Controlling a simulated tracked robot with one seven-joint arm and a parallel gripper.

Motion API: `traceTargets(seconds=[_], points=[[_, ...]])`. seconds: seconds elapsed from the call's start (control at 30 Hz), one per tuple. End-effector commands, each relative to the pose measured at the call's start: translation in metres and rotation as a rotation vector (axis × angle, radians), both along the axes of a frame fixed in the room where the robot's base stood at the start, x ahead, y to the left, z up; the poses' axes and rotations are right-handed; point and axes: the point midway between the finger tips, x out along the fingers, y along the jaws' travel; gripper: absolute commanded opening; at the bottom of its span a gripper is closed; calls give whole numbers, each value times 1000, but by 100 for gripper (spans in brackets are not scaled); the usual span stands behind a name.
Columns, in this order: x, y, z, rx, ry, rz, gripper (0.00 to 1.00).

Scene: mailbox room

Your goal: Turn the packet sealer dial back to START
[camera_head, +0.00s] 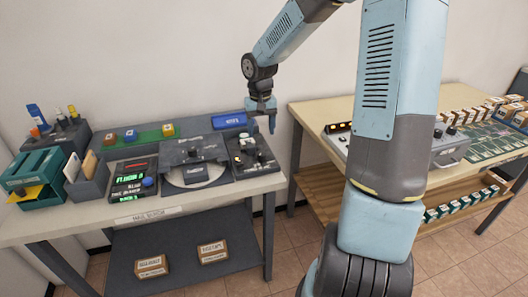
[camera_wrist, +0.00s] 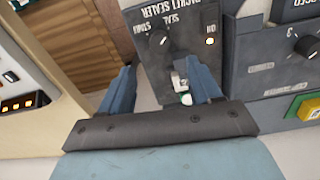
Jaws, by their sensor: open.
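The packet sealer (camera_head: 268,168) is a dark box at the right end of the left table. In the wrist view the sealer panel (camera_wrist: 180,62) appears upside down, with SEAL and START marks beside a black dial (camera_wrist: 158,41). The dial has a pale pointer mark, but I cannot tell which label it points to. My gripper (camera_head: 262,119) is open and raised above the sealer. In the wrist view my gripper (camera_wrist: 163,68) has its fingers apart, with the dial beyond them, untouched.
A small white and green part (camera_wrist: 182,90) shows between my fingers, partly hidden. A grey station with a round plate (camera_head: 195,174) and a green-lit display box (camera_head: 132,180) stand left of the sealer. A second table (camera_head: 312,116) stands to the right across a gap.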

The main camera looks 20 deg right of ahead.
Motion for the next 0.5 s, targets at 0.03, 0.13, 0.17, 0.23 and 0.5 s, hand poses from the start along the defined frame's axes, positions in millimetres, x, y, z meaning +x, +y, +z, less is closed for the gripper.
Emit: traceTargets(seconds=[0.03,0.13,0.17,0.23,0.5], points=[[-1,0,-11,2,4,2,63],[0,0,-28,2,3,1,63],[-1,0,-33,2,4,2,63],[-1,0,-46,3,4,2,63],[-1,-1,-83,1,2,1,63]])
